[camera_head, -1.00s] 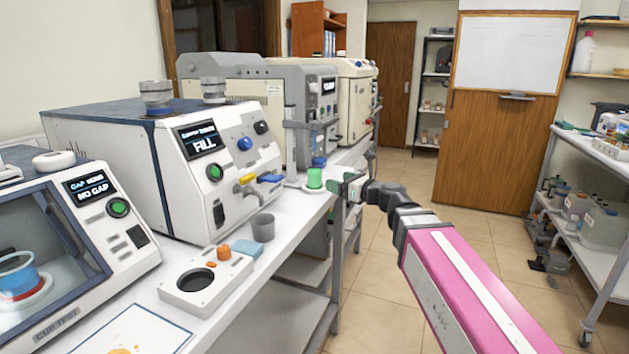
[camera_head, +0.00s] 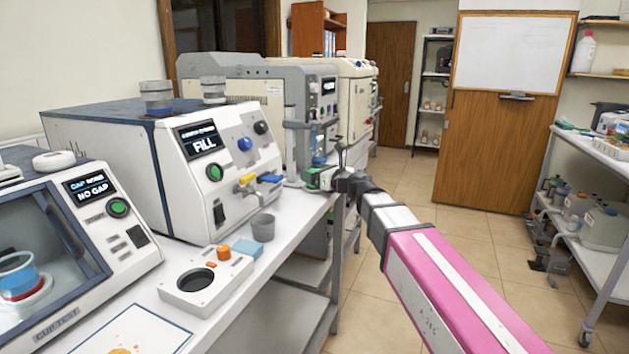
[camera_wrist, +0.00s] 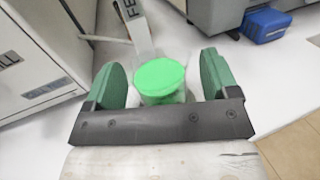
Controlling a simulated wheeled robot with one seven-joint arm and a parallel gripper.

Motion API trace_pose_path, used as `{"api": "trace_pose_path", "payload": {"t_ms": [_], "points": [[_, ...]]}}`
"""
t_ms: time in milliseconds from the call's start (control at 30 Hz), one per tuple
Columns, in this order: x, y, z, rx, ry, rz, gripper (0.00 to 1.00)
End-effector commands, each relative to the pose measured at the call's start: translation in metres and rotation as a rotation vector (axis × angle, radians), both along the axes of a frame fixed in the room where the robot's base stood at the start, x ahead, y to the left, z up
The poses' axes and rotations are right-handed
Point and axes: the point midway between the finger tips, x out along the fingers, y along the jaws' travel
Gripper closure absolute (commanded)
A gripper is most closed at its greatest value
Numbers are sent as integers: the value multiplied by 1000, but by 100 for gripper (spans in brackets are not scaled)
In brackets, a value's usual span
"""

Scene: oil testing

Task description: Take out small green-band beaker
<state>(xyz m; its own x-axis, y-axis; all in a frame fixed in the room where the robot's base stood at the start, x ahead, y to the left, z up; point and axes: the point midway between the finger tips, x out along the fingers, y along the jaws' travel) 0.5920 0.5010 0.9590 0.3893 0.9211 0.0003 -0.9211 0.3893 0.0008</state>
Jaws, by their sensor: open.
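The green beaker (camera_wrist: 160,78) stands between the two green fingers of my gripper (camera_wrist: 162,72) in the wrist view, with its bright green top facing the camera. My fingers are open, one on each side, with a small gap visible at each side. In the head view my gripper (camera_head: 321,178) is at the far end of the white bench, at the foot of a grey stand (camera_head: 296,140). There it hides most or all of the beaker, and any band on it cannot be made out.
The machine showing FILL (camera_head: 205,150) stands close to the left of my gripper. A grey cup (camera_head: 263,228), a blue pad (camera_head: 246,248) and a device with a round well (camera_head: 205,283) sit nearer on the bench (camera_head: 310,215).

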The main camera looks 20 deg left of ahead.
Motion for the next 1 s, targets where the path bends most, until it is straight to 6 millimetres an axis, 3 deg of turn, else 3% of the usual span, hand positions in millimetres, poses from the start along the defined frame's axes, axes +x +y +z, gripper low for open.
{"api": "trace_pose_path", "payload": {"t_ms": [133,300,733,1000], "points": [[-1,-1,0,0,-1,0,23],[-1,-1,0,0,-1,0,77],[-1,-1,4,0,-1,0,76],[-1,-1,26,0,-3,0,76]]}}
